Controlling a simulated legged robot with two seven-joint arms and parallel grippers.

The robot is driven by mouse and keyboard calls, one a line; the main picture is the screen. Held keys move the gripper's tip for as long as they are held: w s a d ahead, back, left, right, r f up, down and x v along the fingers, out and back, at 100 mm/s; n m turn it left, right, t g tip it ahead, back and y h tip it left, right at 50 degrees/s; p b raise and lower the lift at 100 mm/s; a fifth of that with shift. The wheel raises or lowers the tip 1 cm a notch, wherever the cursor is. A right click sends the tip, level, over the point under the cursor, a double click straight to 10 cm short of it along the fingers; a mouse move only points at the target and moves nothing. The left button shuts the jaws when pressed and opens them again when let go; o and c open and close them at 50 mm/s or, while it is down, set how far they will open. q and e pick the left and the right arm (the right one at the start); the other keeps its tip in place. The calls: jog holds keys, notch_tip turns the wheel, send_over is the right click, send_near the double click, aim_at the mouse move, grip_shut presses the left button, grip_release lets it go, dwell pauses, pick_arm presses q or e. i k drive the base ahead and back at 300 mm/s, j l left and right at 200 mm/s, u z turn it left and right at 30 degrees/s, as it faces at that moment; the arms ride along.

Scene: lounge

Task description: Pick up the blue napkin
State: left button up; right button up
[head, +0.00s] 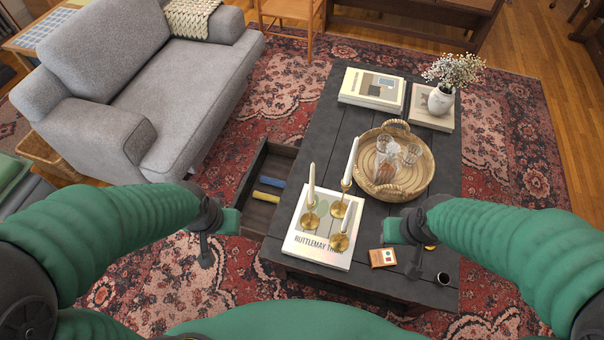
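A small blue rolled or folded piece, which looks like the blue napkin (272,182), lies in the open drawer (246,212) on the left side of the dark coffee table (330,120). A yellow piece (266,196) of similar shape lies just in front of it. My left gripper (206,256) points down over the rug, to the left of and nearer than the drawer, apart from the napkin. My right gripper (414,268) is over the table's near right part. Both grippers are small and seen from above, so their finger openings are unclear.
On the table are a book (318,250) with several brass candlesticks (339,242), a wicker tray (418,182) with glasses, a small card box (383,257), a dark cup (442,279), books (372,88) and a flower vase (440,100). A grey sofa (185,90) stands left; rug lies between.

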aim_at(269, 180)
jog(key=j+z, duration=0.1)
jog(key=z, duration=0.3)
jog(key=j+z, duration=0.15)
jog(key=z, duration=0.25)
jog(key=j+z, duration=0.15)
jog(key=z, duration=0.25)
jog(key=j+z, duration=0.1)
jog(key=z, duration=0.3)
jog(key=j+z, duration=0.1)
jog(key=z, duration=0.3)
jog(key=k+j+z, duration=0.1)
jog(key=z, duration=0.35)
jog(key=k+j+z, duration=0.1)
jog(key=j+z, duration=0.15)
jog(key=z, duration=0.2)
jog(key=k+j+z, duration=0.1)
jog(key=z, duration=0.35)
jog(key=k+z, duration=0.15)
jog(key=z, duration=0.3)
jog(key=k+j+z, duration=0.1)
jog(key=k, duration=0.4)
jog(key=k+j+u, duration=0.2)
jog(key=k+u, duration=0.15)
jog(key=k+j+u, duration=0.35)
jog(key=j+u, duration=0.3)
jog(key=j, duration=0.3)
